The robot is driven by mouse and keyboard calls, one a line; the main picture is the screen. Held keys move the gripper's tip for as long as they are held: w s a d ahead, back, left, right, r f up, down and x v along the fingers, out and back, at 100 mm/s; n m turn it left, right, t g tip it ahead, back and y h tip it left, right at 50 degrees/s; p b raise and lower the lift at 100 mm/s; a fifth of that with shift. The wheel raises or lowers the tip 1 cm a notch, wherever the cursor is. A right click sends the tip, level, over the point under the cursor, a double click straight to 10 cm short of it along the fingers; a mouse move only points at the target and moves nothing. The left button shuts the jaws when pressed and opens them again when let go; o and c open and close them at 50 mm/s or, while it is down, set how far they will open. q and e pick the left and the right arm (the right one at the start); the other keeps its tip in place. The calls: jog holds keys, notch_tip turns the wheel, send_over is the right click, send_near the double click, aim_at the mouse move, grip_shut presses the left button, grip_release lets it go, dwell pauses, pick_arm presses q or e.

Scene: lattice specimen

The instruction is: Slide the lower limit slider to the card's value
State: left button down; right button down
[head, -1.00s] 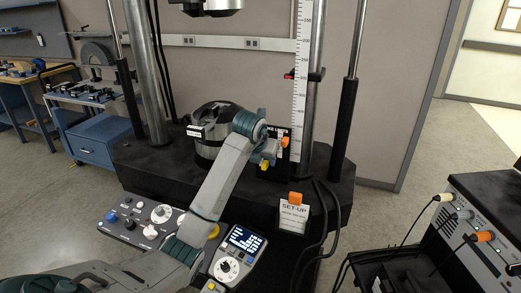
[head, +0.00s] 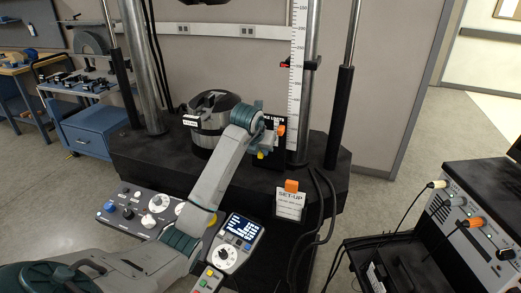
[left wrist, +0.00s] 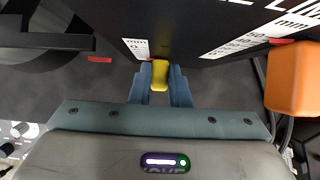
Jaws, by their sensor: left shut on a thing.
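The limits panel (head: 280,150), a black upright board with white lettering, stands on the machine's base. It carries an orange slider knob (head: 281,130) and a lower yellow slider knob (head: 261,155). My left gripper (head: 263,146) is at the panel, its wrist hiding part of it. In the left wrist view the blue fingers (left wrist: 160,90) are shut on the yellow knob (left wrist: 160,74), between two white millimetre scales. The orange knob (left wrist: 292,80) looms at the right there, apart from the fingers. The set-up card (head: 289,207) hangs under an orange clip; its value is too small to read.
A round metal fixture (head: 212,120) sits left of my wrist. A tall ruler (head: 296,85) and steel columns rise behind. A control console (head: 150,208) and a lit keypad (head: 239,240) lie near my forearm. Cables run down right of the card.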

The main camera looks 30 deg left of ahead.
aim_at(260, 153)
pick_arm(q)
jog(key=shift+r+p, duration=0.65)
jog(key=shift+r, duration=0.35)
jog(key=c, duration=1.3)
grip_release()
jog(key=shift+r, duration=0.1)
jog(key=shift+s+r+p, duration=0.3)
jog(key=shift+r+p, duration=0.25)
jog(key=shift+p, duration=0.05)
jog(key=p+v, duration=0.3)
jog(key=v, duration=0.1)
jog(key=shift+s+d+r, duration=0.15)
jog(key=shift+s, duration=0.1)
